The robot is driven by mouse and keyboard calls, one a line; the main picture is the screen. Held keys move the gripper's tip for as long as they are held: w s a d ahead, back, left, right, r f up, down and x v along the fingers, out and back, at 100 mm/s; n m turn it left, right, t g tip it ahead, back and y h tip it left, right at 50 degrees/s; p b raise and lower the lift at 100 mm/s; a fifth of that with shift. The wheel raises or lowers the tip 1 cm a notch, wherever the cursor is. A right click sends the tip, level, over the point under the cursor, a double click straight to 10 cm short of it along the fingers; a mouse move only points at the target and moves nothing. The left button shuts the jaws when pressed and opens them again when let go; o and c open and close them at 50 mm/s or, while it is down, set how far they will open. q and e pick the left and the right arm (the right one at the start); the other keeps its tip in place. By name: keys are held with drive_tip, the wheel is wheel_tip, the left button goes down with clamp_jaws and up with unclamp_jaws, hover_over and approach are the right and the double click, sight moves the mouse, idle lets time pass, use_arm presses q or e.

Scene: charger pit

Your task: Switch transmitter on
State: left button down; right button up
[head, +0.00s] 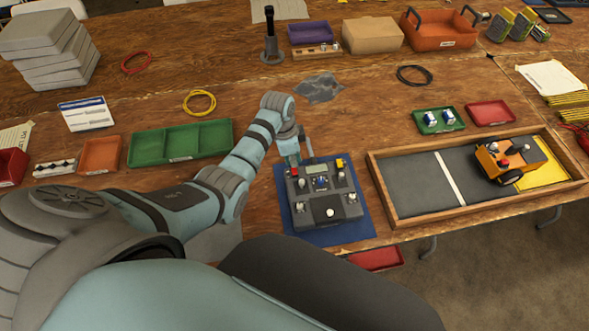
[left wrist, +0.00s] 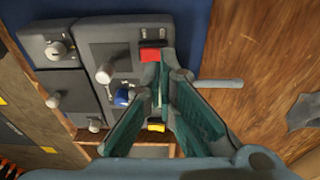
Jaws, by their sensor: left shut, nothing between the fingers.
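The dark grey transmitter (head: 325,209) lies on a blue mat (head: 357,236) at the table's front edge. It carries a red part, a yellow part, a blue part, a small screen, sticks and knobs. In the left wrist view the transmitter (left wrist: 98,32) shows its red part (left wrist: 150,54), blue part (left wrist: 123,97) and yellow part (left wrist: 157,127). My left gripper (head: 291,160) is shut and empty at the transmitter's far edge. In the wrist view its fingertips (left wrist: 167,68) appear just beside the red part; whether they touch is unclear. My right gripper is not in view.
A wooden-framed pit (head: 420,180) with an orange vehicle (head: 508,160) stands to the right. A green tray (head: 180,143) lies to the left. A grey rod (head: 308,145) rises from the transmitter's far edge beside my gripper.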

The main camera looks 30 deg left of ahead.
use_arm(q)
drive_tip(key=shift+f+b, duration=0.7)
drive_tip(key=shift+f, duration=0.4)
idle(0.5)
wheel_tip(320, 180, up, 5)
drive_tip(key=p, duration=0.5)
drive_tip(key=shift+p, duration=0.3)
drive_tip(key=shift+r, duration=0.4)
drive_tip(key=shift+r+p, duration=0.45)
drive_tip(key=shift+r, duration=0.25)
drive_tip(key=shift+f, duration=0.1)
